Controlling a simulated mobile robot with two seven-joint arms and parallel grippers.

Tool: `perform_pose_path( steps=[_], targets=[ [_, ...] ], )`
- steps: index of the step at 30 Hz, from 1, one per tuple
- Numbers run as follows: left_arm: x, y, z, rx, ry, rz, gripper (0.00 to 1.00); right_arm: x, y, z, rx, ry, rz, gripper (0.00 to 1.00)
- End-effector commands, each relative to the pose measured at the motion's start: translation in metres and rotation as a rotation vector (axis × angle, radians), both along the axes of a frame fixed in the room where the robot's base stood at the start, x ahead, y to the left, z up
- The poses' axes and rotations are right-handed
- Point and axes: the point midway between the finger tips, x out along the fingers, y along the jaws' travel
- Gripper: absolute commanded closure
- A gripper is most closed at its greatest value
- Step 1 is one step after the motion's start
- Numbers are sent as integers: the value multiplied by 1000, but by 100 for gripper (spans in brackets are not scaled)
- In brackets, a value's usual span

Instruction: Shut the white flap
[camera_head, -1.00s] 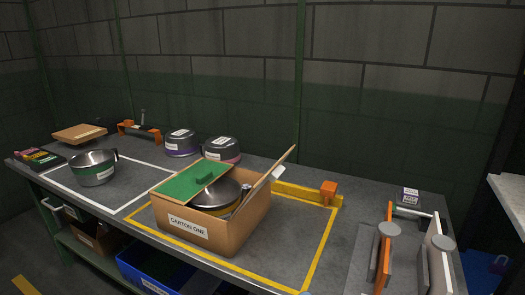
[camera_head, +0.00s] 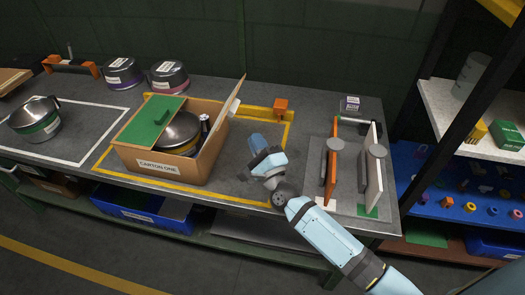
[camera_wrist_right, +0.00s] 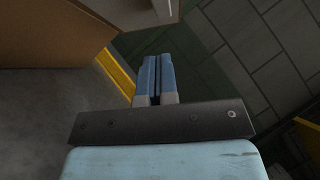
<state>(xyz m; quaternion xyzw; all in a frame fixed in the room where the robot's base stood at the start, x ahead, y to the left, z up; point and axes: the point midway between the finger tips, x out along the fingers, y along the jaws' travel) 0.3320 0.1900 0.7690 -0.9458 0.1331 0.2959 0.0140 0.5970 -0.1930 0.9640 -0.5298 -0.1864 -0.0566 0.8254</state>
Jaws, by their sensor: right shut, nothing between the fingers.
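The carton labelled CARTON ONE (camera_head: 186,171) stands on the bench inside a yellow outline. Its green flap (camera_head: 150,121) lies over the left part of the opening. The flap with a white tab (camera_head: 234,107) stands up on the right side, leaning outward, seen nearly edge-on. A pot (camera_head: 181,132) sits inside the carton. My right gripper (camera_head: 257,141) is shut and empty, to the right of the carton and apart from it. In the right wrist view the shut fingers (camera_wrist_right: 153,72) show close to the carton's brown wall (camera_wrist_right: 50,38). My left gripper is not in view.
An orange block (camera_head: 280,105) on a yellow bar lies behind my right gripper. A stand with an orange panel (camera_head: 331,165) and a white panel (camera_head: 375,190) is to the right. Two lidded pots, one purple (camera_head: 124,73), stand behind the carton.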

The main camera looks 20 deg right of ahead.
Motion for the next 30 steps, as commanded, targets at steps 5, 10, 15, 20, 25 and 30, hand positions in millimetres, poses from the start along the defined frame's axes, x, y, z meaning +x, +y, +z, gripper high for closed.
perform_pose_path(
  steps=[5, 10, 15, 20, 25, 30],
  targets=[
    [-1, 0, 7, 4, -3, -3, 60, 32, 8, 17, 3, 0, 1, 100],
    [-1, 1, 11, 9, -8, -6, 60, 42, 24, 28, 0, 0, 0, 100],
    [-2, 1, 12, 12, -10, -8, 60, 46, 31, 32, 0, 0, 0, 100],
    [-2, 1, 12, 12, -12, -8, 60, 47, 32, 32, -1, 0, 1, 100],
    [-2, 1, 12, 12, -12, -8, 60, 46, 31, 32, -2, 0, 0, 100],
    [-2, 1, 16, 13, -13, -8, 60, 46, 29, 34, -10, 6, 0, 100]
  ],
)
